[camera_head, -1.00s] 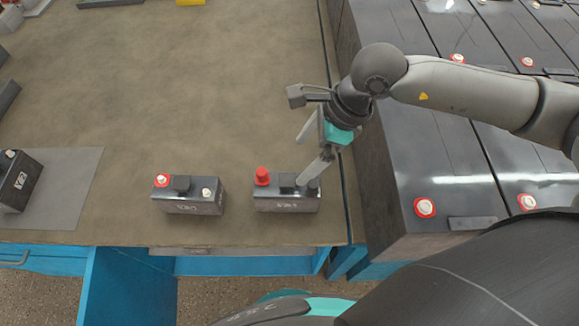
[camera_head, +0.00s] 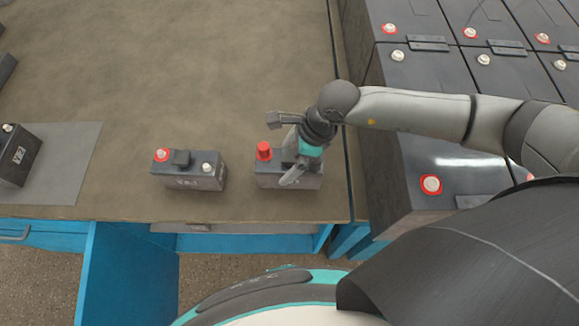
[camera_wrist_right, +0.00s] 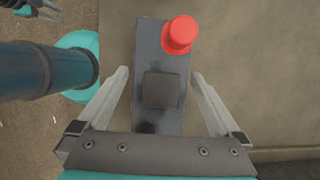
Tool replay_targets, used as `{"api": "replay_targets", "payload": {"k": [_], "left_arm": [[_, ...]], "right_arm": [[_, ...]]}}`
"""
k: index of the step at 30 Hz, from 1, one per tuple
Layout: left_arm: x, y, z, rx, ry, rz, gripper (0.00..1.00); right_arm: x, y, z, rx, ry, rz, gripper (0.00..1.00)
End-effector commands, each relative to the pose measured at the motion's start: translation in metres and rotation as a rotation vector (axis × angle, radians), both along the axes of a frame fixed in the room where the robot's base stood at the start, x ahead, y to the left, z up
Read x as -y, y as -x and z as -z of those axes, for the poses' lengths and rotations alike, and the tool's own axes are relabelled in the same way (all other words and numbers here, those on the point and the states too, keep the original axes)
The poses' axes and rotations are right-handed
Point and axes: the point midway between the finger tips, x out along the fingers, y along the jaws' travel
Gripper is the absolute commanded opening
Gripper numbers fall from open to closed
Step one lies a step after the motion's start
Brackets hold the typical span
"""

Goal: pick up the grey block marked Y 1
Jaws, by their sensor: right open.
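A dark grey block with a red cap (camera_head: 264,151) stands near the front right of the brown table. Its front mark is partly hidden by my gripper and I cannot read it. It also shows in the right wrist view (camera_wrist_right: 148,48), with a dark raised square on top. My right gripper (camera_head: 292,180) is above this block, pointing down. In the right wrist view the right gripper (camera_wrist_right: 160,85) is open, with one finger on each side of the block and nothing held. My left gripper is not in view.
A similar block (camera_head: 187,170) stands to the left, its mark unclear. Another dark block (camera_head: 18,157) is on a grey mat (camera_head: 65,175) at the far left. Large black batteries (camera_head: 425,85) fill the right. The table's middle is clear.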

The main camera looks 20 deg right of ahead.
Motion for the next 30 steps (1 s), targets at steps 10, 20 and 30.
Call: {"api": "replay_targets", "payload": {"k": [10, 20, 30], "left_arm": [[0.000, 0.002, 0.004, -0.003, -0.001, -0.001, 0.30], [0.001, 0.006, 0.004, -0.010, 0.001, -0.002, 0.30], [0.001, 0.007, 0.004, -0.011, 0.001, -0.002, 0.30]], "right_arm": [[-0.008, -0.003, 0.018, 0.000, -0.001, 0.000, 1.00], [-0.008, -0.003, 0.018, 0.000, -0.001, 0.000, 0.72], [-0.008, -0.003, 0.017, 0.000, -0.001, 0.001, 0.34]]}}
